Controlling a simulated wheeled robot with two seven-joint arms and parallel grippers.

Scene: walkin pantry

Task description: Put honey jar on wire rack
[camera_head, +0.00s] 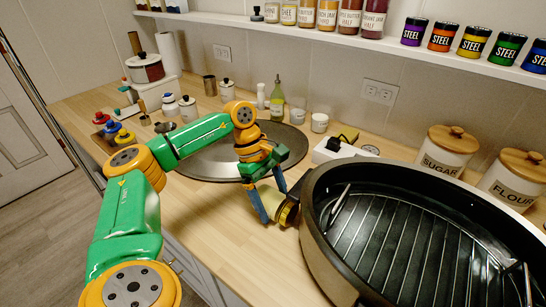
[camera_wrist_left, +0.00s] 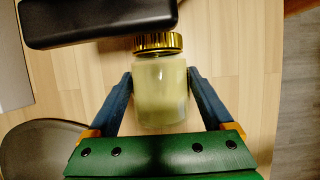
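A glass jar (camera_head: 270,197) with a gold lid and pale yellow-green contents is between the fingers of my left gripper (camera_head: 268,204). In the left wrist view the jar (camera_wrist_left: 160,92) has a finger of the left gripper (camera_wrist_left: 160,76) against each side, its lid pointing away from the palm. In the head view the jar is tilted, lid toward the roasting pan; I cannot tell whether it touches the counter. No label shows on it. A dark rack with parallel bars (camera_head: 400,240) lies inside the large roasting pan at the right. My right gripper is not in view.
The roasting pan's high rim (camera_head: 312,225) stands just right of the jar. A round dark tray (camera_head: 205,160) lies behind my left arm. Canisters (camera_head: 447,155), a green bottle (camera_head: 277,103) and small jars line the back. The front counter strip (camera_head: 225,215) is clear.

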